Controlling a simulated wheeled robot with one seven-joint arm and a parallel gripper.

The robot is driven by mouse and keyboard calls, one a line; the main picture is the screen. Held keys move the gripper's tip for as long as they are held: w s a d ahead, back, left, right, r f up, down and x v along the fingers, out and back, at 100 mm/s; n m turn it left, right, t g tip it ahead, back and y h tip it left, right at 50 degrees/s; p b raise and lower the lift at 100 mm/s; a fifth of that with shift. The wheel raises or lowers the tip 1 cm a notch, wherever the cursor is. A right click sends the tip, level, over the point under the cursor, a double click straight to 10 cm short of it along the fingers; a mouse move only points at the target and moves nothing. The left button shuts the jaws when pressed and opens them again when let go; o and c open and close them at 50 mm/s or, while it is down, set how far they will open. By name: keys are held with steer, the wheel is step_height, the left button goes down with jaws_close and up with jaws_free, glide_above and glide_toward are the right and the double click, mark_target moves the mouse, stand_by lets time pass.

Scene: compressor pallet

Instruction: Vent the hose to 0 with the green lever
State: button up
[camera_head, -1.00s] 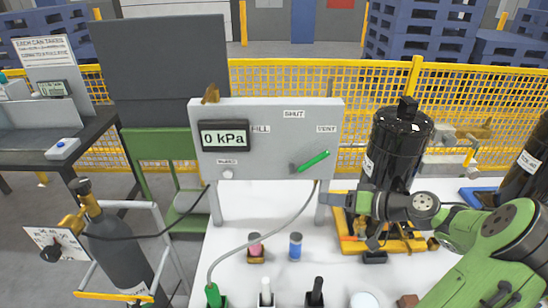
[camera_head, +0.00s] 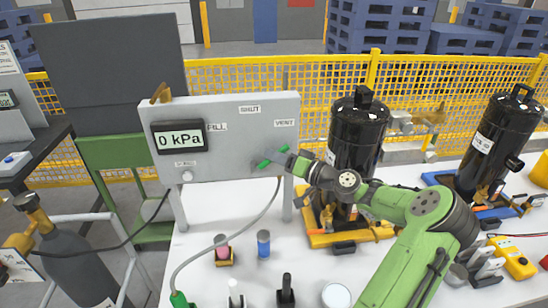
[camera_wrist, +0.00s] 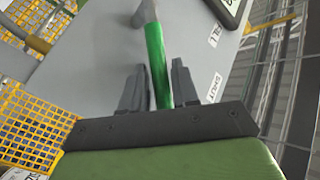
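The green lever (camera_head: 265,163) on the grey panel (camera_head: 225,110) points up and right, toward the VENT label (camera_head: 284,123). The panel's display (camera_head: 180,138) reads 0 kPa. My gripper (camera_head: 284,158) is at the lever's outer end, hiding part of it. In the wrist view, the green lever (camera_wrist: 157,60) runs between the two fingers of my gripper (camera_wrist: 158,88). The fingers are apart, one on each side, with a narrow gap visible. The grey hose (camera_head: 237,233) hangs from the panel to a green end (camera_head: 180,299) on the table.
A black tank (camera_head: 357,130) stands right of the panel, near my arm. Another black tank (camera_head: 497,140) is farther right. A pink-topped item (camera_head: 222,247) and a blue cylinder (camera_head: 263,244) stand on the white table (camera_head: 212,278) below the panel. A yellow fence (camera_head: 235,80) runs behind.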

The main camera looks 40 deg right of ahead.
steer(key=shift+w+a, duration=0.1)
steer(key=shift+w, duration=0.45)
jaws_close()
